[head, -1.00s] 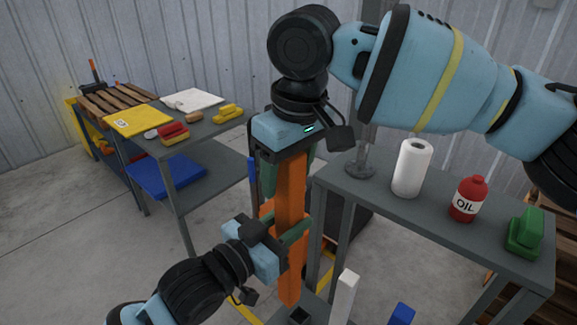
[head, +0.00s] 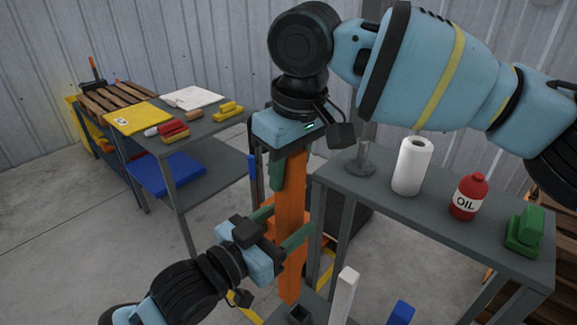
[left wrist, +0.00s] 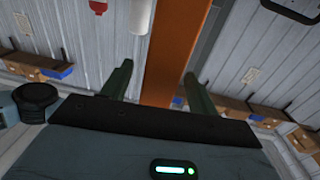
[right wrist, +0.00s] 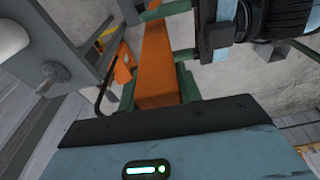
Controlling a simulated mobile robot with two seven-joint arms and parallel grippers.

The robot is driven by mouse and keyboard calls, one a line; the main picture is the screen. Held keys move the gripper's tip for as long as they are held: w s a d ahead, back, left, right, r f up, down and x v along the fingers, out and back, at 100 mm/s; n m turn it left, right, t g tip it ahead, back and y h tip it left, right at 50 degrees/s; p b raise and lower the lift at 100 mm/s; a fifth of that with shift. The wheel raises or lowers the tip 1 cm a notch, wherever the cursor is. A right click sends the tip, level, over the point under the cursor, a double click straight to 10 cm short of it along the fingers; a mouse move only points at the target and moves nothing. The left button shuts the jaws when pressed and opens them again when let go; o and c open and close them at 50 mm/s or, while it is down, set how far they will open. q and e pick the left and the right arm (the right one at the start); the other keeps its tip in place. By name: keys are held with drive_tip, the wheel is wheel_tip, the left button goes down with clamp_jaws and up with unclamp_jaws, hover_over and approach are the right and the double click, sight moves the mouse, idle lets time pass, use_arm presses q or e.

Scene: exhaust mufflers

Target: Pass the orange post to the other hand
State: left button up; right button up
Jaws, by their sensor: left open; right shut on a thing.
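The orange post (head: 291,205) stands roughly upright in the middle of the head view. My right gripper (head: 290,172) is shut on its upper part from above; the right wrist view shows the post (right wrist: 158,70) between that gripper's fingers (right wrist: 157,98). My left gripper (head: 283,226) is lower down, open, with its green fingers on either side of the post. In the left wrist view the post (left wrist: 176,50) passes between the left fingers (left wrist: 158,88), with a gap visible on each side. The post's lower end is close to a dark square socket (head: 300,314); contact is unclear.
At right, a grey table (head: 462,232) carries a paper roll (head: 412,166), a red oil bottle (head: 468,197) and a green block (head: 525,230). White (head: 343,296) and blue (head: 402,313) posts stand low in front. Another grey table (head: 205,128) stands at left.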

use_arm(q)
drive_tip(key=v, duration=0.6)
drive_tip(key=shift+s+a, duration=0.1)
drive_tip(key=shift+s, duration=0.1)
drive_tip(key=s+a+f+n+y, duration=0.2)
drive_tip(key=f, duration=0.6)
drive_tip(key=s+a+f+n+g+y, duration=0.1)
drive_tip(key=a+f+y, duration=0.1)
drive_tip(key=f, duration=0.5)
drive_tip(key=s+a+f+n+y, duration=0.2)
drive_tip(key=a+f, duration=0.1)
drive_tip(key=f, duration=0.5)
drive_tip(key=s+a+f+g+y, duration=0.1)
drive_tip(key=s+a+f+g, duration=0.1)
drive_tip(key=s+f, duration=0.6)
drive_tip(key=s+a+f+n+g+y, duration=0.1)
drive_tip(key=s+a+f+g+y, duration=0.1)
drive_tip(key=s+f, duration=0.6)
drive_tip(key=shift+s+a+y, duration=0.2)
drive_tip(key=shift+a+y, duration=0.1)
drive_tip(key=shift+a, duration=0.25)
drive_tip(key=shift+r, duration=0.1)
